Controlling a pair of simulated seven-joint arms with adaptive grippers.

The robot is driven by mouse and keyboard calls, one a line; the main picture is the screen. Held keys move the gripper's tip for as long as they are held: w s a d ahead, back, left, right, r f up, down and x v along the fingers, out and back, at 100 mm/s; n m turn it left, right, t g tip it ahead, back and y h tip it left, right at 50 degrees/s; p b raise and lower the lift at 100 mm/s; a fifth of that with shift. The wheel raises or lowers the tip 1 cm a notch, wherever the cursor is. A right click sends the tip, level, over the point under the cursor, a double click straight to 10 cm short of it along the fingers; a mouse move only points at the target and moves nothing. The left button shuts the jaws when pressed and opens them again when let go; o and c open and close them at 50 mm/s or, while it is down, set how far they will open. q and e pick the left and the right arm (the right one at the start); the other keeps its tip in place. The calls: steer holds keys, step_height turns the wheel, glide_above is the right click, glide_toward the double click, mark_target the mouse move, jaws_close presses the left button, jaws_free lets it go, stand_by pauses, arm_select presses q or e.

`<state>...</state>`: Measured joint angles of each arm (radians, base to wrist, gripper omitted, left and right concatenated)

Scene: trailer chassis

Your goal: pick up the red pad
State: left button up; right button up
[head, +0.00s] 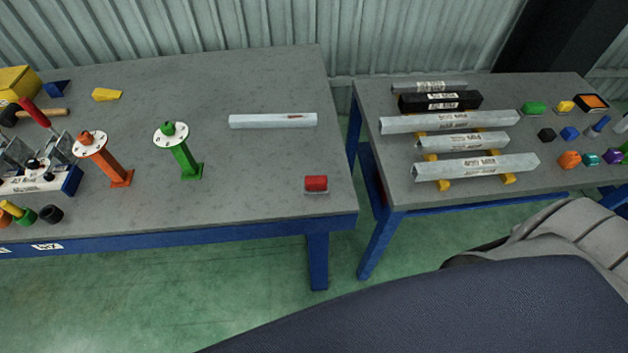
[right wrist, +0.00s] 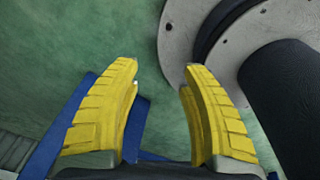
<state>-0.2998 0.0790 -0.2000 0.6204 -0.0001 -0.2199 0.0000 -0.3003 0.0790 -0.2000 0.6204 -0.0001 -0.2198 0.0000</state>
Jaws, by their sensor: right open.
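The red pad (head: 316,184) is a small red block near the front right corner of the left table, seated on a small grey metal base. In the right wrist view my right gripper (right wrist: 162,75) has two yellow ribbed fingers. They are spread apart with nothing between them, over green floor. The red pad does not show in the right wrist view. Neither gripper shows in the head view, so their distance from the pad cannot be told.
The left table (head: 240,85) holds a silver bar (head: 272,121), a green stand (head: 184,155) and an orange stand (head: 115,168). The right table (head: 400,185) carries several metal bars and small coloured parts. A gap separates the tables. The surface around the pad is clear.

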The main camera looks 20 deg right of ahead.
steer(key=shift+o, duration=0.6)
steer(key=shift+d, duration=0.1)
steer(key=o, duration=0.7)
